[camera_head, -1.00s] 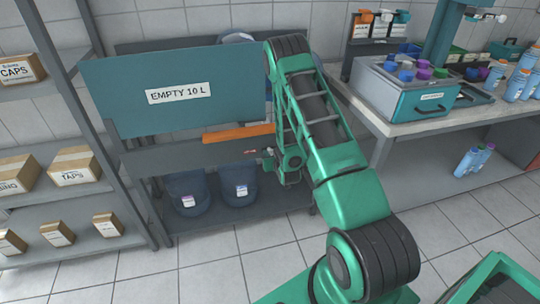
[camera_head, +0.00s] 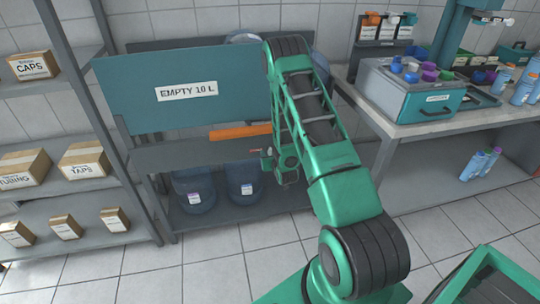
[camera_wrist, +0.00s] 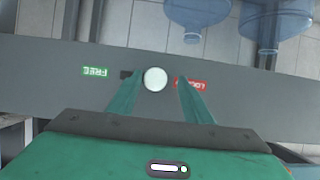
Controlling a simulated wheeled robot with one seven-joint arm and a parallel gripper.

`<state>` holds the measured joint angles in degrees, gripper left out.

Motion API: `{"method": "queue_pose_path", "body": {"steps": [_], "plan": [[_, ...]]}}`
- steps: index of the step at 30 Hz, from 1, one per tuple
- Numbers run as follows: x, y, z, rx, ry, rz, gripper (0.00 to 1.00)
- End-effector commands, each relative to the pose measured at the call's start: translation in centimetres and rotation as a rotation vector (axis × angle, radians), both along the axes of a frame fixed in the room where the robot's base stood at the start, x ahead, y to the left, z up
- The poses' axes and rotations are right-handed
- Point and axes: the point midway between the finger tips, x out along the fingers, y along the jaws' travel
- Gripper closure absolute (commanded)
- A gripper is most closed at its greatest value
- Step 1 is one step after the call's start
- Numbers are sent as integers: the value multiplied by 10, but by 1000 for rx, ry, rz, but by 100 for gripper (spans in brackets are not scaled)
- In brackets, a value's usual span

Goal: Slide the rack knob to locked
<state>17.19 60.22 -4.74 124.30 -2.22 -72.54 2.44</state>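The round white rack knob (camera_wrist: 155,79) sits on a grey rail (camera_wrist: 45,85) in the wrist view. A green FREE label (camera_wrist: 95,71) is to its left and a red LOCKED label (camera_wrist: 190,83) to its right, both upside down. A short dark slot (camera_wrist: 127,73) shows on the knob's left. My gripper (camera_wrist: 159,78) is open, with one green finger on each side of the knob; I cannot tell whether either touches it. The right finger overlaps the red label. In the head view my gripper (camera_head: 281,166) is at the rack's front rail (camera_head: 180,157), where the knob is not discernible.
The rack has a teal EMPTY 10 L panel (camera_head: 240,85) and an orange bar (camera_head: 240,131). Blue bottles (camera_head: 193,190) stand on its lower shelf. A box shelf (camera_head: 85,200) is left, a workbench (camera_head: 425,130) right.

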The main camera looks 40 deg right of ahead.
Motion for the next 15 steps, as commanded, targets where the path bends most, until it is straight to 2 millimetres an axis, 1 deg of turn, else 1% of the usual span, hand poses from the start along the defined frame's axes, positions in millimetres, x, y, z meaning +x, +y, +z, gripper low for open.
{"method": "queue_pose_path", "body": {"steps": [4,7,15], "plan": [[-5,1,2,0,1,-1,55],[-14,5,6,0,1,-2,55],[-58,22,25,0,2,-3,55]]}}
